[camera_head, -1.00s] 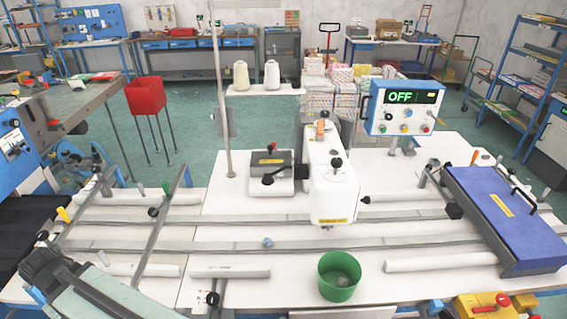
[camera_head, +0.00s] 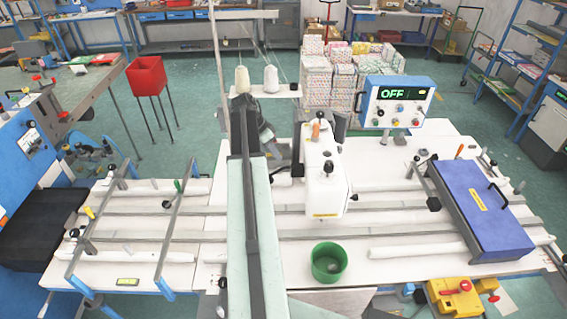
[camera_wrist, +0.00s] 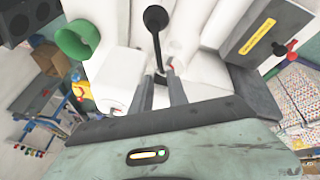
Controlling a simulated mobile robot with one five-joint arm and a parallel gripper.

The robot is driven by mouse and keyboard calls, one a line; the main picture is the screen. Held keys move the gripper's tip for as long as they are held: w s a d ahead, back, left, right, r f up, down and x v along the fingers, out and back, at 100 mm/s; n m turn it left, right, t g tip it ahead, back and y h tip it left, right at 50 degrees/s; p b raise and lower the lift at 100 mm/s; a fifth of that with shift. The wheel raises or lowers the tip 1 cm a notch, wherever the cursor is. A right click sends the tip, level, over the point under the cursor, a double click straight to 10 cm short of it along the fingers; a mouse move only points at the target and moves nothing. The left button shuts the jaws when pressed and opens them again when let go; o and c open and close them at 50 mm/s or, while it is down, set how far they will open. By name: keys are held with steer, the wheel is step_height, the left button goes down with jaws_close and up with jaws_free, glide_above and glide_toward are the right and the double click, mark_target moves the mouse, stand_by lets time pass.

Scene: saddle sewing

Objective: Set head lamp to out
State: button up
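The white sewing head (camera_head: 325,183) stands mid-table, with a black ball knob (camera_head: 327,167) and an orange knob (camera_head: 316,130) on it. I cannot tell for sure which part is the head lamp. In the wrist view, a black lever with a ball end (camera_wrist: 155,18) rises just beyond my gripper (camera_wrist: 160,74). The fingers stand apart, and the lever's base shows between their tips; contact is unclear. A dark box with a yellow label (camera_wrist: 257,38) lies to the right. In the head view my arm hides this box and my fingertips.
A green bin (camera_head: 330,268) stands in front of the head. The control panel (camera_head: 396,104) reads OFF. A blue-topped block (camera_head: 482,210) is at the right, two thread cones (camera_head: 271,78) behind. Long rails cross the white table.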

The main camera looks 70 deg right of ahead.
steer(key=b+x, duration=0.6)
steer(key=x, duration=0.1)
steer(key=shift+f+b, duration=0.35)
steer(key=shift+f, duration=0.05)
steer(key=shift+s, duration=0.1)
steer(key=shift+r, duration=0.1)
jaws_close()
stand_by(0.7)
